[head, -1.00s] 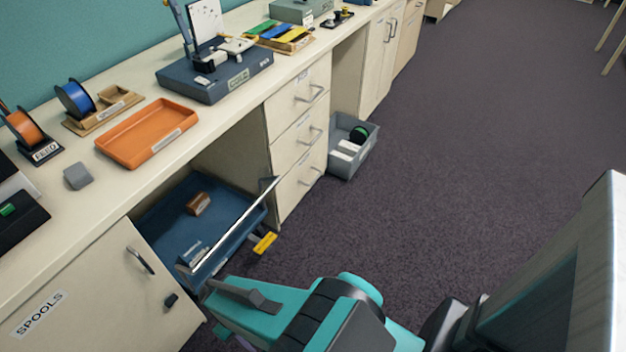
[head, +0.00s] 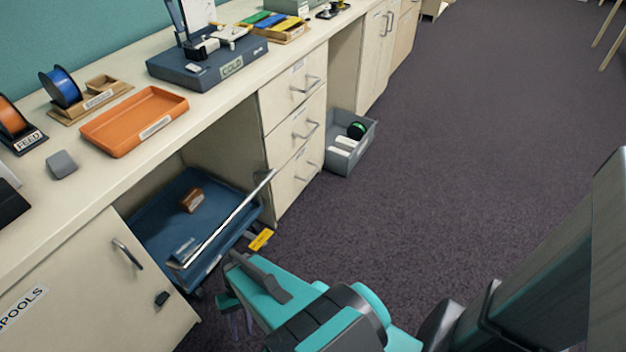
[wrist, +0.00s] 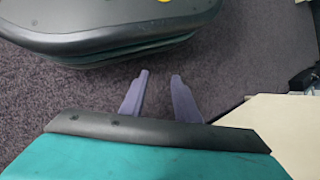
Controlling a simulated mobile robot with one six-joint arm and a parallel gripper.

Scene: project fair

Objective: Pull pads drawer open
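A cream drawer unit stands under the bench in the head view, with a top drawer (head: 279,98), a middle drawer (head: 285,142) and a bottom drawer (head: 288,190). All three look shut, each with a bar handle. Their labels are too small to read, so I cannot tell which is the pads drawer. My gripper (head: 238,326) is low in front of the bench, nearer than the drawers and apart from them. In the wrist view its two purple fingers (wrist: 160,76) are apart, with only carpet between their tips.
A blue trolley tray (head: 165,228) with a long metal handle (head: 232,218) sits under the bench, between my gripper and the drawers. A grey bin (head: 345,165) stands on the floor beside the drawer unit. The spools cupboard door (head: 85,285) is at lower left. Carpet at right is open.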

